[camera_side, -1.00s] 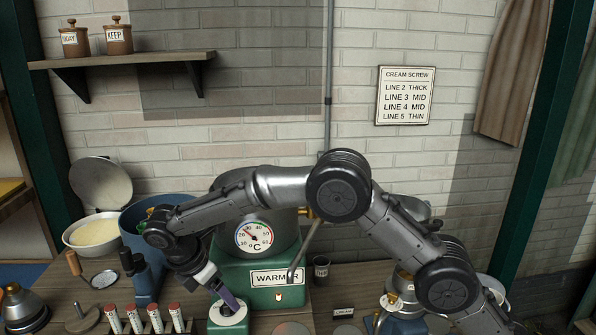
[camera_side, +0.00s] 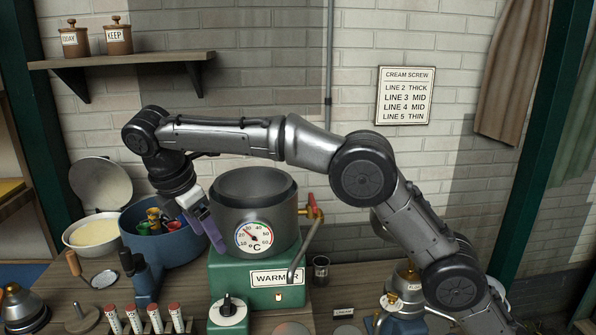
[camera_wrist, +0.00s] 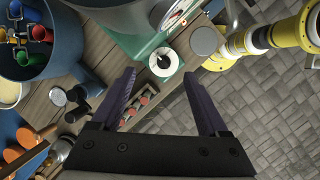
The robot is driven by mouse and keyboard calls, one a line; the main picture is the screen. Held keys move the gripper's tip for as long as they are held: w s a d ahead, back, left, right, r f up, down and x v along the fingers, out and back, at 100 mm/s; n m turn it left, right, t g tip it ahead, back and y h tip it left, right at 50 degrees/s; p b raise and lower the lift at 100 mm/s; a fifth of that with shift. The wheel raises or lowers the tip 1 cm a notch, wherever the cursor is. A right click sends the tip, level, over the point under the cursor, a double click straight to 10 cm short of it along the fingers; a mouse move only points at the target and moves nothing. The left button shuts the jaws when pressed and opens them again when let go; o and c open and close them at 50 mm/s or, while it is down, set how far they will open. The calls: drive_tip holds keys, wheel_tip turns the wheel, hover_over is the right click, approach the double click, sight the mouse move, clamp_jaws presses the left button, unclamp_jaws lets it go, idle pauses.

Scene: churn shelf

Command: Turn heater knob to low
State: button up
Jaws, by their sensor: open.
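The heater knob (camera_side: 227,303) is a black knob on a white round dial, on a small green box at the front of the green warmer (camera_side: 232,277). In the wrist view the knob (camera_wrist: 164,62) and its white dial lie just beyond the fingertips, and its pointer direction is too small to read. A grey pot (camera_side: 283,213) with a °C dial stands on the warmer. My gripper (camera_side: 215,243) is open and empty, raised above the knob and beside the pot. Its purple fingers (camera_wrist: 161,88) are spread apart in the wrist view, touching nothing.
A blue tub (camera_side: 166,250) with coloured items stands left of the pot. A rack of red-capped tubes (camera_side: 150,320) is left of the knob.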

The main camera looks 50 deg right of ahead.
drive_tip(key=s+d+r+m+t+y, duration=0.1)
drive_tip(key=s+d+r+m, duration=0.2)
drive_tip(key=s+d+r, duration=0.7)
drive_tip(key=shift+s+d+r+m+t, duration=0.35)
drive_tip(key=shift+s+d, duration=0.4)
drive_tip(key=shift+d, duration=0.4)
drive_tip(key=shift+y, duration=0.3)
